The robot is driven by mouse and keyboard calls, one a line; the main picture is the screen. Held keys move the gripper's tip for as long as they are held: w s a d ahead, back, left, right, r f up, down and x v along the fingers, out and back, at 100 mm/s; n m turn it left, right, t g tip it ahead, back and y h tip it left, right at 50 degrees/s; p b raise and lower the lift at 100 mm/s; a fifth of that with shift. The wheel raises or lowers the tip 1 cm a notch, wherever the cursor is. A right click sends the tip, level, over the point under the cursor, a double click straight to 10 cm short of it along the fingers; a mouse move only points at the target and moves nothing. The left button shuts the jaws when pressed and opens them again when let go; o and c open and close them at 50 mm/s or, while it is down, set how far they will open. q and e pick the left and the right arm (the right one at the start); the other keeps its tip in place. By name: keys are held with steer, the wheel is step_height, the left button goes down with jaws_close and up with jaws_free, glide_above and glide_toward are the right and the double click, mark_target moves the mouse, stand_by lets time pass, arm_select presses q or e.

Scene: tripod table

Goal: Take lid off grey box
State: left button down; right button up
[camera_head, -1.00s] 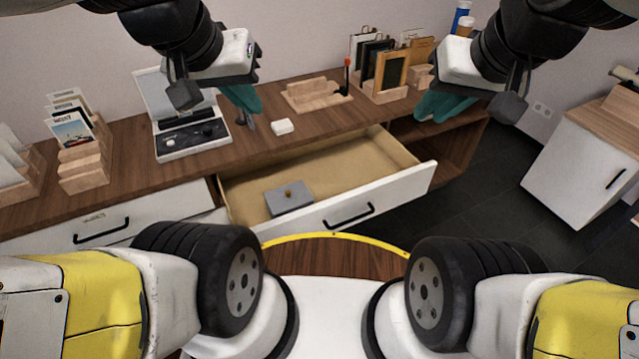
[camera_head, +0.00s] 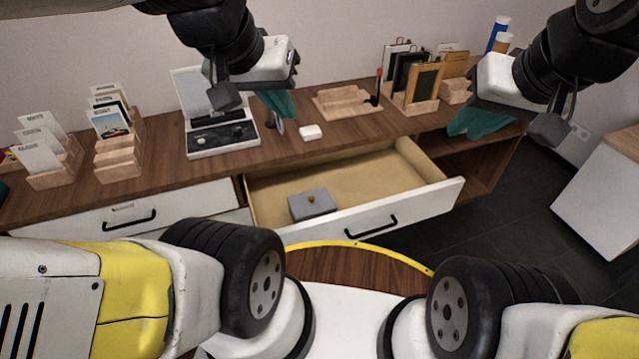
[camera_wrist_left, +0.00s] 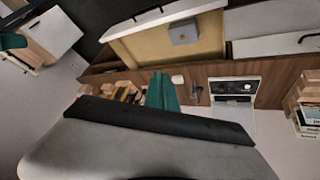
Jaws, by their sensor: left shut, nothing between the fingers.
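The grey box (camera_head: 311,205) sits in the front left part of the open drawer, with its flat grey lid on and a small brown knob (camera_head: 311,197) on top. It also shows in the left wrist view (camera_wrist_left: 184,33). My left gripper (camera_head: 279,110), with teal fingers, is above the cabinet top, behind and above the box; its fingers are together and empty. It also shows in the left wrist view (camera_wrist_left: 162,92). My right gripper (camera_head: 474,122) is above the right end of the cabinet, well away from the box; its teal fingers appear side by side, and their gap is unclear.
The open drawer (camera_head: 408,209) is otherwise empty. On the cabinet top (camera_head: 262,158) are a white device (camera_head: 222,139), a small white item (camera_head: 310,132), card racks (camera_head: 118,160), a wooden holder (camera_head: 345,103) and frames (camera_head: 424,85). Another white cabinet (camera_head: 607,205) stands at right.

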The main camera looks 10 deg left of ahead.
arm_select(q)
steer(key=c, duration=2.1)
jaws_free()
steer(key=o, duration=0.3)
steer(key=shift+w, duration=0.1)
steer(key=o, duration=0.6)
steer(key=w, duration=0.1)
steer(key=w+f, duration=0.1)
steer(key=shift+w+d+g, duration=0.2)
steer(key=shift+w+g, duration=0.1)
steer(key=shift+c, duration=0.2)
steer(key=m+g+y, duration=0.1)
steer(key=m+g, duration=0.1)
steer(key=g, duration=0.3)
glide_above(312, 198)
steer(key=d, duration=0.2)
step_height(312, 198, down, 28)
steer(key=shift+g+y, duration=0.3)
steer(key=shift+y, duration=0.3)
steer(key=f, duration=0.5)
steer(key=a+f, duration=0.1)
steer(key=f, duration=0.5)
steer(key=a+f, duration=0.1)
steer(key=f, duration=0.4)
steer(key=shift+f, duration=0.4)
